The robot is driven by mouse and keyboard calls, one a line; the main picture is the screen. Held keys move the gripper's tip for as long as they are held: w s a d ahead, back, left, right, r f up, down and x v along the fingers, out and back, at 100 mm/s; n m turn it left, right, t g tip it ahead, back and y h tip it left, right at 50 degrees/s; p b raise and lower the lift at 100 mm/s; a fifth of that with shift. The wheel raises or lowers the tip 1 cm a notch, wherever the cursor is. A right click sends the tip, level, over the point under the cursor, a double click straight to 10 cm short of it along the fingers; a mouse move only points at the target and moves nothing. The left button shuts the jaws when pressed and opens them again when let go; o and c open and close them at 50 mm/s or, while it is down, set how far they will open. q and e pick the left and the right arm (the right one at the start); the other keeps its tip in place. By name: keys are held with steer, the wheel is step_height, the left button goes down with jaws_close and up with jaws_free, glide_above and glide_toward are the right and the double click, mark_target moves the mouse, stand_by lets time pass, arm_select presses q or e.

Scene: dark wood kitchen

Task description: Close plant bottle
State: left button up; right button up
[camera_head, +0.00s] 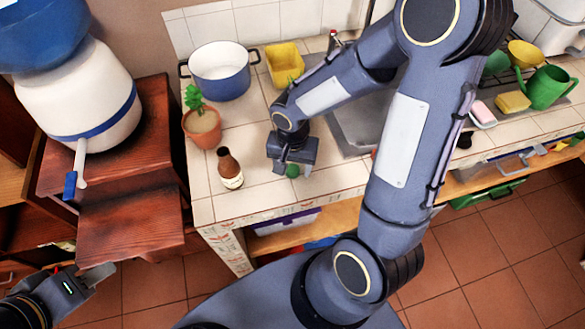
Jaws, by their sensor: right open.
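A small brown bottle (230,171) with a pale label stands on the tiled counter, its dark neck bare at the top. A small round green thing (292,171), which looks like a cap, is at the tip of my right gripper (291,166). My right gripper points down at it, to the right of the bottle, and is open. The fingers are partly hidden by the gripper's body, so contact with the green thing is unclear. My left gripper (104,273) is low at the left, over the floor beside the wooden steps, away from the bottle; its fingers show poorly.
A potted plant (203,124) stands behind the bottle. A blue and white pot (221,73) and a yellow container (284,63) are at the back. The sink (355,139) lies right of my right gripper. Bare tiles lie between bottle and gripper.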

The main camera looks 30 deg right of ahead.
steer(key=c, duration=1)
steer(key=shift+c, duration=0.2)
steer(key=shift+r, duration=0.1)
steer(key=shift+r, duration=0.6)
steer(key=s+d+r+b, duration=0.1)
steer(key=s+d+r, duration=0.8)
steer(key=d+r, duration=0.1)
steer(key=shift+s+d+r, duration=0.15)
steer(key=shift+s+r, duration=0.15)
steer(key=shift+r, duration=0.5)
